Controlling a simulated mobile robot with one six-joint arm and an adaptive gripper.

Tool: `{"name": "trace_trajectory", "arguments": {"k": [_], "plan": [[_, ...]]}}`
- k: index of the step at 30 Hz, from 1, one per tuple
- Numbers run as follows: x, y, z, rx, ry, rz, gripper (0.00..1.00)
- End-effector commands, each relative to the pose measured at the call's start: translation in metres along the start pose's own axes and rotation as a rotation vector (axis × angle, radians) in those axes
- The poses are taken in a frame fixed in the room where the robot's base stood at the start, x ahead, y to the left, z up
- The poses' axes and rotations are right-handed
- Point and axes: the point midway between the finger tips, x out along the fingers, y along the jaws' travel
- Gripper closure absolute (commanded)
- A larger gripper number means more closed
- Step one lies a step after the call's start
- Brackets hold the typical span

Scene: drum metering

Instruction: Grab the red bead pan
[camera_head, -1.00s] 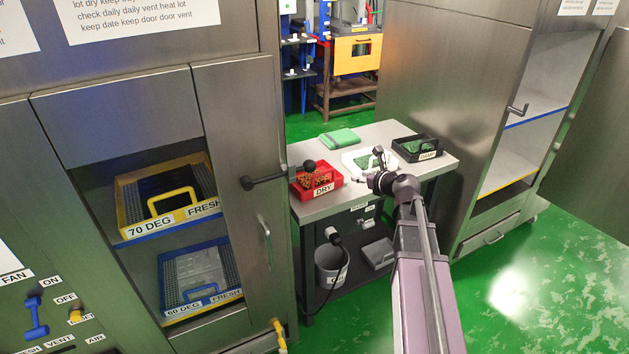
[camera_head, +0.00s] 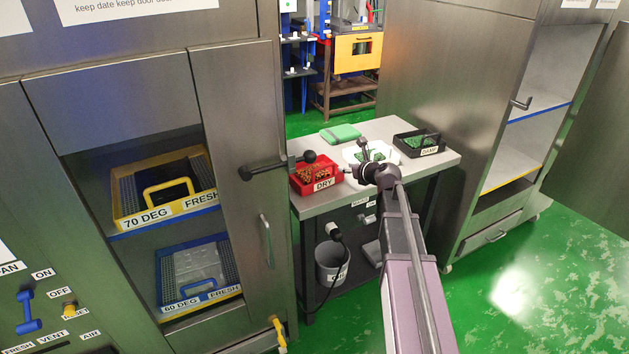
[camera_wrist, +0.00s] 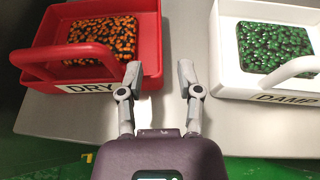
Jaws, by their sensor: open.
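The red bead pan (camera_head: 328,185), labelled DRY, stands on the metal table and holds orange and dark beads. In the wrist view the red pan (camera_wrist: 152,45) is at the upper left, with a red handle arching across its near side. My gripper (camera_wrist: 160,75) is open and empty. Its left finger is close to the red pan's near right corner; I cannot tell if they touch. My gripper also shows in the head view (camera_head: 357,171), just right of the red pan.
A white pan (camera_wrist: 222,75) labelled DAMP with green beads stands right of my gripper. A black pan (camera_head: 436,151) is farther right, a green cloth-like item (camera_head: 340,133) behind. A cabinet door handle (camera_head: 262,171) juts out near the red pan. A grey bucket (camera_head: 330,262) stands below.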

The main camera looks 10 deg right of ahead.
Motion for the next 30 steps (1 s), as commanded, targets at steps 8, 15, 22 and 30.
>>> {"name": "trace_trajectory", "arguments": {"k": [8, 15, 22, 30], "plan": [[0.011, 0.0, 0.0, 0.001, 0.0, 0.0, 0.54], [0.011, 0.0, 0.0, 0.001, 0.0, 0.0, 0.54], [0.027, -0.001, -0.002, 0.0, 0.0, 0.001, 0.54], [0.057, -0.002, -0.002, 0.0, 0.0, 0.0, 0.54]]}}
